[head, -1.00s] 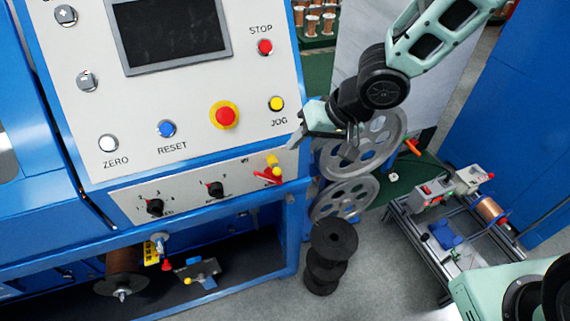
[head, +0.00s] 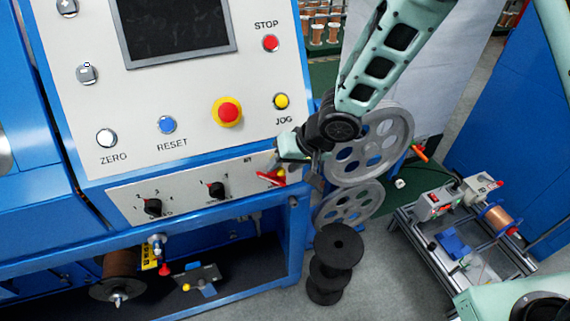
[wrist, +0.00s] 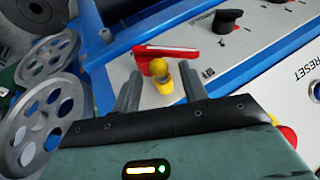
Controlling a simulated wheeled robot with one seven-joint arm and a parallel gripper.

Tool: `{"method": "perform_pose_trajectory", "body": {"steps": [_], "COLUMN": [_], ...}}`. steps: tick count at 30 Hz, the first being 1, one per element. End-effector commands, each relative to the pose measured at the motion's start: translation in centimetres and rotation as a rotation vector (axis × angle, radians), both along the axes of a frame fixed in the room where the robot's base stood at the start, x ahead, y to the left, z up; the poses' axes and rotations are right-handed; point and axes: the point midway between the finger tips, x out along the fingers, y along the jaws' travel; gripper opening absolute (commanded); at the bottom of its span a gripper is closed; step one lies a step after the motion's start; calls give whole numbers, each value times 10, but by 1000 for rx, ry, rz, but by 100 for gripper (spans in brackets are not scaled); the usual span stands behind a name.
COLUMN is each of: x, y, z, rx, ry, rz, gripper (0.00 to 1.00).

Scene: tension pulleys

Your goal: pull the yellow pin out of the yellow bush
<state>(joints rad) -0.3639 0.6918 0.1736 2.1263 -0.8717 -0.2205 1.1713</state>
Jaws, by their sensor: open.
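The yellow pin (wrist: 159,68) has a round yellow head and stands at the yellow bush (wrist: 165,87) on the white control panel, seen in the wrist view beside a red lever (wrist: 168,53). My gripper (wrist: 162,86) is open, with one finger on each side of the pin and bush and a gap to each. I cannot tell how deep the pin sits in the bush. In the head view my gripper (head: 290,160) is in front of the panel's lower right and hides most of the pin; the red lever (head: 270,178) shows just below it.
The panel carries black knobs (head: 217,190), a red stop button (head: 228,112) and a yellow jog button (head: 281,101). Two grey pulleys (head: 350,203) stand right of the panel, close to my wrist. Black spools (head: 338,246) are stacked on the floor below.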

Motion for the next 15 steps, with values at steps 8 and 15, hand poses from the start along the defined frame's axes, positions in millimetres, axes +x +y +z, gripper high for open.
{"method": "perform_pose_trajectory", "body": {"steps": [8,15], "x": [0,-1], "y": [0,0], "z": [0,0], "rx": [0,0], "ry": [0,0], "rz": [0,0], "gripper": [1,0]}}
